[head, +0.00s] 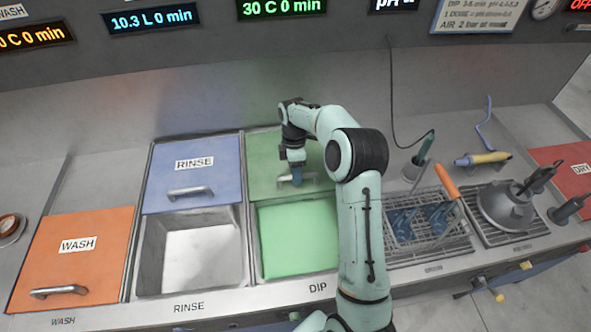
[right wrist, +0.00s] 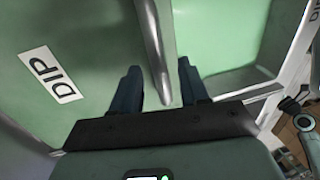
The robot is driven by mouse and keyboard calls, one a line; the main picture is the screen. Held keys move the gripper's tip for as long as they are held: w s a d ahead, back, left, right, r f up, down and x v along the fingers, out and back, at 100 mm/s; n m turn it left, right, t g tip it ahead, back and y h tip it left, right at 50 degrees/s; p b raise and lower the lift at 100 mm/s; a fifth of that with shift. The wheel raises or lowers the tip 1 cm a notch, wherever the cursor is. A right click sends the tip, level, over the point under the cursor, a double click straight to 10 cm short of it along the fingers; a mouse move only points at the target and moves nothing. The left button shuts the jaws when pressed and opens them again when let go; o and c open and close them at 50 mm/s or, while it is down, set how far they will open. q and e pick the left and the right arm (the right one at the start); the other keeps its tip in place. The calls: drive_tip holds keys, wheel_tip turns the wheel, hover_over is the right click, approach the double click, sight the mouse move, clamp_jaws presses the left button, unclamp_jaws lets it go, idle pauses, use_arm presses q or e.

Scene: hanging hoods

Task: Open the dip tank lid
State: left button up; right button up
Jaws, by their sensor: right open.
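The green dip tank lid (head: 265,165) lies at the back of its bay, behind the open front part of the dip tank (head: 300,238), where pale green shows inside. The lid with its DIP label also shows in the right wrist view (right wrist: 90,40). My right gripper (head: 297,178) is over the lid's metal handle (head: 312,177). In the right wrist view, its dark fingers (right wrist: 160,88) are apart, with the handle (right wrist: 152,45) running between them; I cannot tell whether they touch it. My left gripper is not in view.
The blue rinse lid (head: 200,165) is back, with its basin (head: 190,255) open. The orange wash lid (head: 75,255) covers the left bay. Wire racks (head: 430,225) with blue items and tools stand right of my arm. A wall panel with displays (head: 155,18) overhangs the back.

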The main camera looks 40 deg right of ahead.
wheel_tip(320, 180, up, 13)
drive_tip(key=w+d, duration=0.1)
drive_tip(key=w, duration=0.1)
drive_tip(key=shift+d, duration=0.15)
drive_tip(key=shift+w, duration=0.1)
idle(0.6)
